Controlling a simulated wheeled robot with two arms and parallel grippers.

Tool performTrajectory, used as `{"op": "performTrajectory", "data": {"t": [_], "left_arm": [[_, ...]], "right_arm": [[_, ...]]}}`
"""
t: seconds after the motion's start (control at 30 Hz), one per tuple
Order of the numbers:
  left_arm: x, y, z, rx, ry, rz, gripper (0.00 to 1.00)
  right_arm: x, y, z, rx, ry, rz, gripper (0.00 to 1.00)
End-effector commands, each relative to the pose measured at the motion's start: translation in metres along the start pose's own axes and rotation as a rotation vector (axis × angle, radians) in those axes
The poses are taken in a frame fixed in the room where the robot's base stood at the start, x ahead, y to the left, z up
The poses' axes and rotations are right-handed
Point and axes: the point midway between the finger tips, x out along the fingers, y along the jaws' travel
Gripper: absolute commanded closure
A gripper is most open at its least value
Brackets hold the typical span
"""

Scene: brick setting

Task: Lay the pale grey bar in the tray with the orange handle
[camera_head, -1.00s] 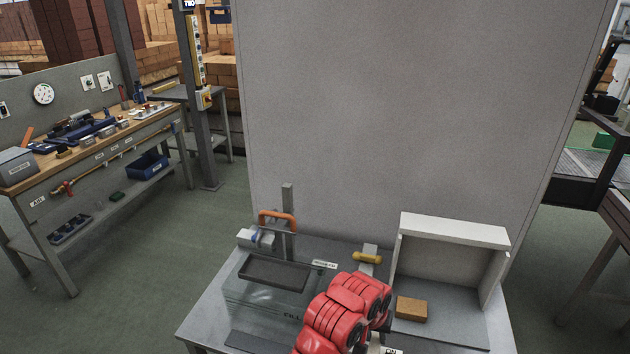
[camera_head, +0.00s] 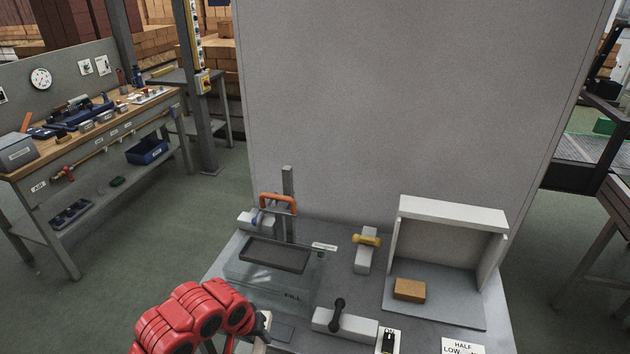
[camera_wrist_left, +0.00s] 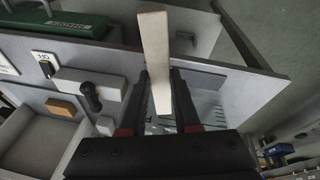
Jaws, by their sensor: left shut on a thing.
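My left gripper (camera_wrist_left: 160,88) is shut on the pale grey bar (camera_wrist_left: 154,50), which sticks out beyond its fingertips in the left wrist view. The dark shallow tray (camera_head: 275,255) sits over a clear tank, up and right of the gripper. An orange handle (camera_head: 278,202) rises behind the tray, by a grey post. The tray looks empty. My right gripper is not in view.
A grey block with a black lever (camera_head: 346,325) stands right of the gripper, with a switch plate (camera_head: 388,341) beside it. A yellow-handled block (camera_head: 366,252) is farther back. A brown brick (camera_head: 409,289) lies in an open-fronted booth (camera_head: 455,215) at right.

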Motion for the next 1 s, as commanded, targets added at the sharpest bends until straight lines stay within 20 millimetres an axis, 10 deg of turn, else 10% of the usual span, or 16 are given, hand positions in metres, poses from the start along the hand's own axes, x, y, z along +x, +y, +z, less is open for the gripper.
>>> {"op": "performTrajectory", "data": {"t": [0.2,1.0], "left_arm": [[-0.003,-0.042,0.01,-0.038,0.008,-0.008,1.0],[0.011,-0.042,0.013,-0.035,0.008,-0.008,1.0]], "right_arm": [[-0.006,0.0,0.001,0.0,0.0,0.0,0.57],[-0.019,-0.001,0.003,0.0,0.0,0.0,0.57]]}}
